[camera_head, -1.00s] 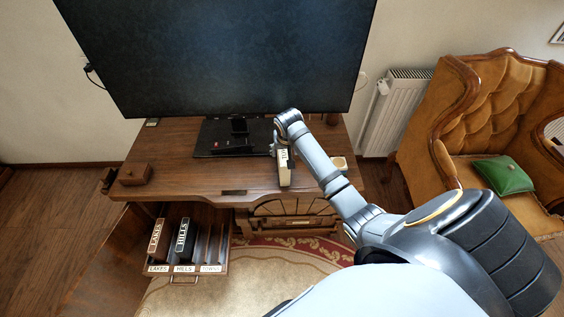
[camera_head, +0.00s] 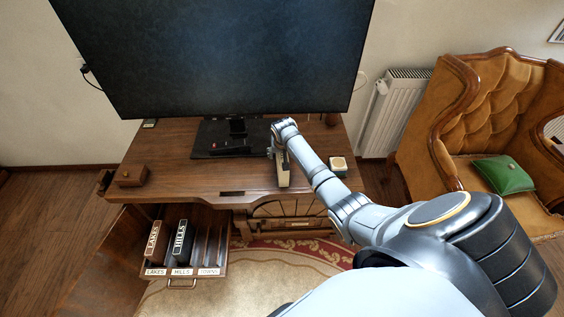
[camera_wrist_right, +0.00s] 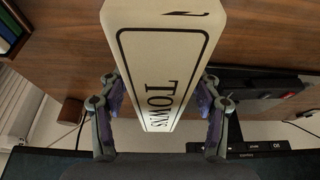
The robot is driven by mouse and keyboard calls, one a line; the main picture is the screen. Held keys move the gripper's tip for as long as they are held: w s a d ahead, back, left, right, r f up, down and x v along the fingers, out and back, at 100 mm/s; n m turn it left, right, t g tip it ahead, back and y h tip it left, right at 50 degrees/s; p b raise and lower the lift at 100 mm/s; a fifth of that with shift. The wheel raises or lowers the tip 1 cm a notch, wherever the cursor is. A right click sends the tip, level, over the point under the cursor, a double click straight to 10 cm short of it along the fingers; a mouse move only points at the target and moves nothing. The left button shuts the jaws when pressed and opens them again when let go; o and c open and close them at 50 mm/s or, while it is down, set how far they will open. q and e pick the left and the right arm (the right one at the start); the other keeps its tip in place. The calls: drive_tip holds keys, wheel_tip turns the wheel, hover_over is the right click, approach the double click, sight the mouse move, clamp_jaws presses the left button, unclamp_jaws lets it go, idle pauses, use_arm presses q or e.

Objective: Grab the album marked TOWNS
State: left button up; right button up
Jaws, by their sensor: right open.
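The cream album marked TOWNS (camera_wrist_right: 165,70) stands upright on the desk; in the head view its pale spine (camera_head: 284,176) shows just below my right gripper (camera_head: 277,150). In the right wrist view my right gripper (camera_wrist_right: 160,112) is open, with one finger on each side of the album and gaps between. My right arm hides part of the album in the head view. My left gripper is not in view.
An open drawer (camera_head: 186,283) at lower left holds a brown LAKES album (camera_head: 153,241) and a black HILLS album (camera_head: 182,241); the slot labelled TOWNS is empty. A large screen (camera_head: 215,55) stands behind. A wooden box (camera_head: 131,175) and a small pale-topped object (camera_head: 338,166) sit on the desk.

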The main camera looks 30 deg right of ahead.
drive_tip(key=shift+w+d+f, duration=0.1)
drive_tip(key=shift+f, duration=0.3)
drive_tip(key=shift+f, duration=0.25)
idle(0.3)
clamp_jaws()
